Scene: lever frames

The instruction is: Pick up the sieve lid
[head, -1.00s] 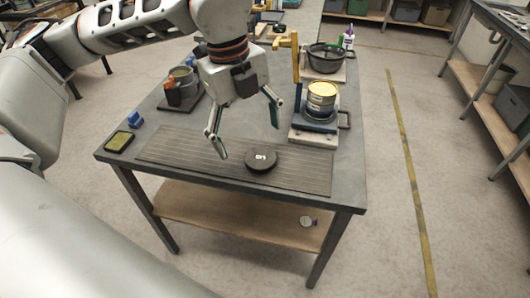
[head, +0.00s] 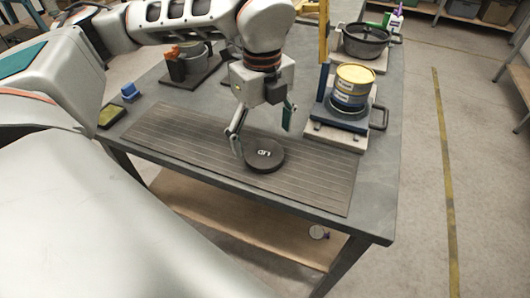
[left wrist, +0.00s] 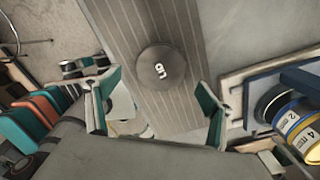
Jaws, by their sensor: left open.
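My left gripper (head: 263,138) is open and empty. In the head view its fingers hang just behind and above the lid, one finger near the lid's left edge. In the left wrist view the lid lies ahead of the gap between the two fingers (left wrist: 160,95), apart from both. My right gripper is not in view.
A yellow-topped can (head: 354,88) stands on a blue-grey stand to the right, with a dark pot (head: 365,42) behind it. A grey container (head: 189,62) with orange-handled items stands at the back left.

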